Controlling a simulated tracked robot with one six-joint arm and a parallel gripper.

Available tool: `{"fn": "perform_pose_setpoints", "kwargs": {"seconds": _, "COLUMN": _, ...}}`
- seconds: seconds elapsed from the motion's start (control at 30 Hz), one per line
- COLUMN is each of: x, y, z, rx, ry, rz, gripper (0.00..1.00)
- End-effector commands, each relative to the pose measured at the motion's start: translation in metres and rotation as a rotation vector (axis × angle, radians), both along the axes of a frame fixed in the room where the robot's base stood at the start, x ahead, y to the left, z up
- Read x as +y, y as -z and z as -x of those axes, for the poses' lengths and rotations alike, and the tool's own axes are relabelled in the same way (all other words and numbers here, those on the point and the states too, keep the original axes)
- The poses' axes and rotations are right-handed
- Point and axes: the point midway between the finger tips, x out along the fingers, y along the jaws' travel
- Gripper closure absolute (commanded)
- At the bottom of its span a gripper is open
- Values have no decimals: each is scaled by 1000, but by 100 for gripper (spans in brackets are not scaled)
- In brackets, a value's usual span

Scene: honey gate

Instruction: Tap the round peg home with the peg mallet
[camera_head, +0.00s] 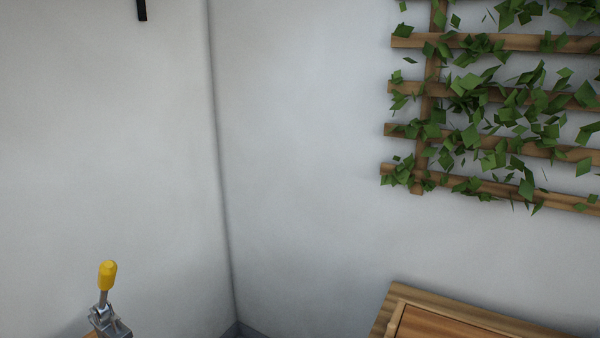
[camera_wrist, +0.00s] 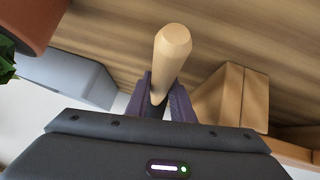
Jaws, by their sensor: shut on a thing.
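In the wrist view a pale wooden handle (camera_wrist: 171,50) with a faceted end stands between the dark purple fingers of my gripper (camera_wrist: 160,92). It looks like the handle of the peg mallet. My gripper is shut on it, and the handle's end points up in the picture. The mallet's head is hidden behind the gripper body. I cannot make out the round peg in either view. My gripper does not show in the head view.
The wrist view shows a wooden surface (camera_wrist: 120,30), a terracotta pot (camera_wrist: 32,22), a grey block (camera_wrist: 66,76) and a wooden block (camera_wrist: 232,95).

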Motion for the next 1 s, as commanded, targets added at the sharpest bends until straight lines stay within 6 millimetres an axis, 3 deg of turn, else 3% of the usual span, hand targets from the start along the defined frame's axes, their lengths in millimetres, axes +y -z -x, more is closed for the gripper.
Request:
{"fn": "perform_pose_setpoints", "kwargs": {"seconds": 0.13, "x": 0, "y": 0, "z": 0, "rx": 0, "ry": 0, "rz": 0, "gripper": 100}}
{"fn": "perform_pose_setpoints", "kwargs": {"seconds": 0.57, "x": -1, "y": -3, "z": 0, "rx": -3, "ry": 1, "rz": 3, "gripper": 100}}
{"fn": "perform_pose_setpoints", "kwargs": {"seconds": 1.0, "x": -1, "y": -26, "z": -1, "rx": -5, "ry": 1, "rz": 4, "gripper": 100}}
